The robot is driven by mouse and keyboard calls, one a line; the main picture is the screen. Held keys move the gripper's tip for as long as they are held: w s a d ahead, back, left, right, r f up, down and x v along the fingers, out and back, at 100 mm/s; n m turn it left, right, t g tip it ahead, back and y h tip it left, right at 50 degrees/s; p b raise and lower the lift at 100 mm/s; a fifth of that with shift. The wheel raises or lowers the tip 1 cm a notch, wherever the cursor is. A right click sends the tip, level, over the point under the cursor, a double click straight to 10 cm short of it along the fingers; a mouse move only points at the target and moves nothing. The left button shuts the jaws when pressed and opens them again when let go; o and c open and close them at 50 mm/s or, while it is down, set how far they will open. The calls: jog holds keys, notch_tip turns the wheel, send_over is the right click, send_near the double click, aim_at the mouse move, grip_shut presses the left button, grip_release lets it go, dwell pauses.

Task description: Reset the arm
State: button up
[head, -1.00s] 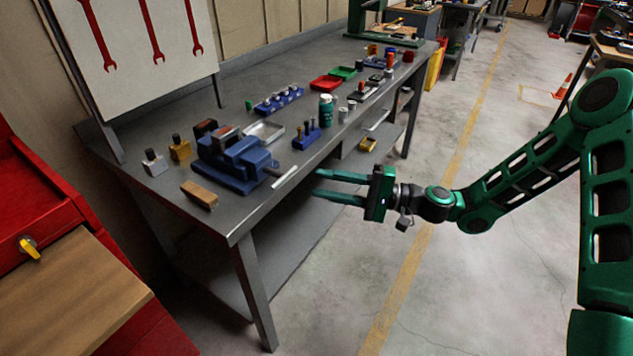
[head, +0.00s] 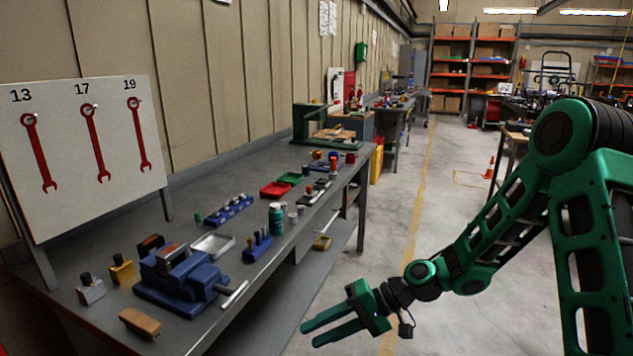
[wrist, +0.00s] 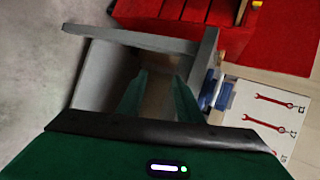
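My green gripper (head: 329,327) is in front of the long grey workbench (head: 215,338), on its aisle side and apart from it. Its two fingers are spread with a gap between them, and nothing is held. In the wrist view my gripper (wrist: 160,85) also shows two separate green fingers, with the bench's grey frame (wrist: 145,38) behind them. My green arm reaches in from the right of the head view, bent at the elbow.
A board with red wrenches (head: 92,140) stands at the back left. The floor aisle (head: 400,250) right of the bench is clear.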

jog(key=s+d+r+m+h, duration=0.1)
jog(key=s+d+h, duration=0.15)
jog(key=d, duration=0.65)
jog(key=s+d+r+t+h, duration=0.15)
jog(key=d+h, duration=0.25)
jog(key=d, duration=0.4)
jog(key=s+d+r+m+h, duration=0.1)
jog(key=s+d+h, duration=0.15)
jog(key=d, duration=0.65)
jog(key=s+d+r+m+h, duration=0.1)
jog(key=s+d+r+m, duration=0.1)
jog(key=s+d+r, duration=0.2)
jog(key=s+d+r+m+h, duration=0.2)
jog(key=s+d+r, duration=0.3)
jog(key=s+d, duration=0.5)
jog(key=s+m, duration=0.1)
jog(key=s, duration=0.2)
jog(key=shift+s, duration=0.3)
jog(key=shift+d, duration=0.1)
jog(key=shift+w+f+g, duration=0.25)
jog(key=shift+w, duration=0.4)
